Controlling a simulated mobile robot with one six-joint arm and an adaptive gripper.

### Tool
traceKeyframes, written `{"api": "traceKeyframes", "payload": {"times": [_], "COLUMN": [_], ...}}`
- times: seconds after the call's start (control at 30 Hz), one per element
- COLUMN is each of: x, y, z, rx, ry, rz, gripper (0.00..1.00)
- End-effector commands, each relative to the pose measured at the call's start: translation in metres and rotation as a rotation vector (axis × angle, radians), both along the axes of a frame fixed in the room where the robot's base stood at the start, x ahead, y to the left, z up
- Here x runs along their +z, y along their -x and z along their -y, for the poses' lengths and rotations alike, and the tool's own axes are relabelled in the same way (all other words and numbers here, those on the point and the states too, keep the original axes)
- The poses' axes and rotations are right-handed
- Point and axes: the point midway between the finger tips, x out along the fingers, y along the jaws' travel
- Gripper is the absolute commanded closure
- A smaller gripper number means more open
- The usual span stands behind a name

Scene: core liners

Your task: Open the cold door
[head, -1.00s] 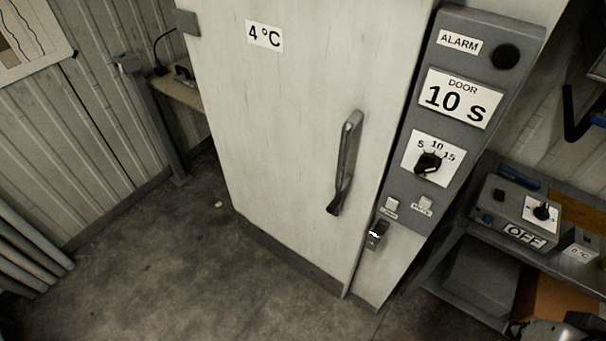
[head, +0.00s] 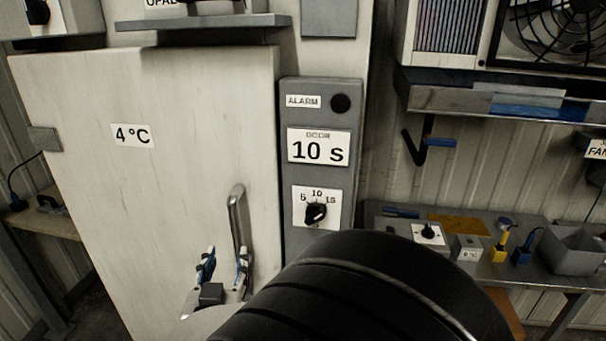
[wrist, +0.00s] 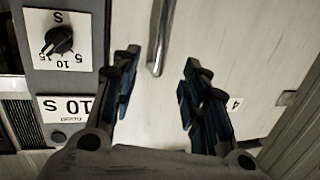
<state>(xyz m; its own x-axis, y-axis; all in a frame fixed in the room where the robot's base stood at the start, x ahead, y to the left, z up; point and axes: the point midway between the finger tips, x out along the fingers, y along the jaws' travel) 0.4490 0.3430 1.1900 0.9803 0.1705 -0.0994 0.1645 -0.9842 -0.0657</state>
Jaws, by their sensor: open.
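The cold door (head: 150,190) is a pale panel with a "4 °C" label, and it looks shut against its frame. Its metal bar handle (head: 237,215) stands upright near the door's right edge. My gripper (head: 226,262) is open in front of the door, just below and around the line of the handle. In the wrist view the handle (wrist: 160,40) shows between and beyond the spread fingers of my gripper (wrist: 157,90), nearer the left finger. I see no contact. My arm hides the lower part of the door and the latch area in the head view.
A grey control panel (head: 320,255) with an alarm button, a "DOOR 10 s" sign and a dial (head: 316,213) stands right of the door. A bench (head: 500,272) with small boxes is further right. A shelf (head: 200,22) juts out above the door.

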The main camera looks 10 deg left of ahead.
Motion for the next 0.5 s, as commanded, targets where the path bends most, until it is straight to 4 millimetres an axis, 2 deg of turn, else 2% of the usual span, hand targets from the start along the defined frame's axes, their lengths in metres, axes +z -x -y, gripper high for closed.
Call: {"api": "traceKeyframes", "payload": {"times": [0.03,0.23,0.37,0.5], "x": [-0.009,-0.011,-0.011,-0.011], "y": [0.008,0.017,0.003,-0.024], "z": [-0.006,-0.009,-0.009,-0.012], "rx": [-0.011,-0.051,-0.056,-0.056], "ry": [0.022,0.052,0.051,0.049], "rz": [0.033,0.108,0.109,0.109], "gripper": [0.59,0.59,0.59,0.59]}}
